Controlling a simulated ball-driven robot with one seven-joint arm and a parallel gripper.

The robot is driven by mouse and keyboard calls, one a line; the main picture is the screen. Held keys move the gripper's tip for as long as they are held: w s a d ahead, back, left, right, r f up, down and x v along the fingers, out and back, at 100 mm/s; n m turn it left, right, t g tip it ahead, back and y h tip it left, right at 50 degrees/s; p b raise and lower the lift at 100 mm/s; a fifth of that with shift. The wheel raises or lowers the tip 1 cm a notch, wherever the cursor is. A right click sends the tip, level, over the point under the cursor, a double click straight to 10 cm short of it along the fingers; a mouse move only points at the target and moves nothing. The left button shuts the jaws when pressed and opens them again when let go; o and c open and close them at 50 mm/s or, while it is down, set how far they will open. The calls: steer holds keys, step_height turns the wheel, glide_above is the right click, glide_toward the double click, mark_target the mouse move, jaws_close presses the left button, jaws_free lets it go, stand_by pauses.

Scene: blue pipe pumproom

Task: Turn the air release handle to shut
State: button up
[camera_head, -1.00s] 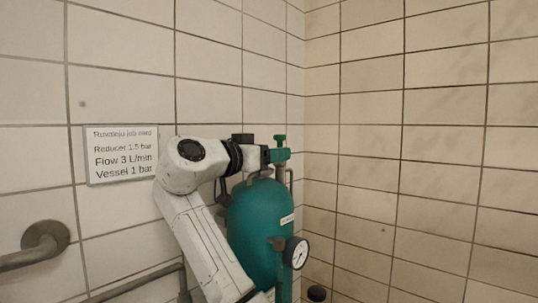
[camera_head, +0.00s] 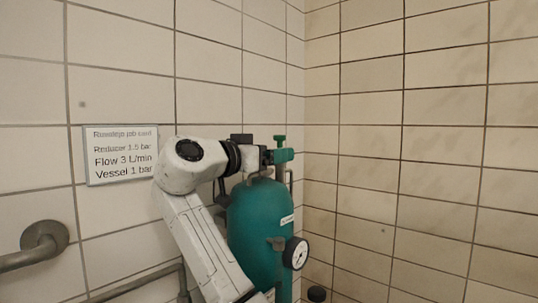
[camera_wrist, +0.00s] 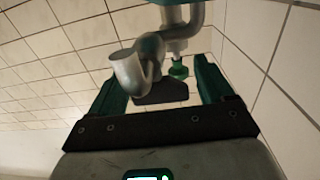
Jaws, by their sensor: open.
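The air release handle (camera_head: 280,139) is a small green T-shaped knob above the top of the teal vessel (camera_head: 255,215). In the wrist view the green handle (camera_wrist: 179,69) shows beyond a grey pipe fitting with a bent spout (camera_wrist: 135,75). My gripper (camera_head: 281,155) is at the vessel's top, just below the handle in the picture. In the wrist view my gripper (camera_wrist: 160,85) is open, its green fingers on either side of the spout and handle. The handle appears nearer the right finger; I cannot tell if they touch.
A round gauge (camera_head: 296,253) is on the vessel's front. A job card (camera_head: 121,155) reading "Vessel 1 bar" hangs on the left tiled wall. A grey pipe (camera_head: 35,250) is at lower left.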

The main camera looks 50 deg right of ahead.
steer(key=a+b, duration=0.2)
steer(key=a, duration=0.8)
steer(key=shift+a+b, duration=0.3)
steer(key=shift+a, duration=0.05)
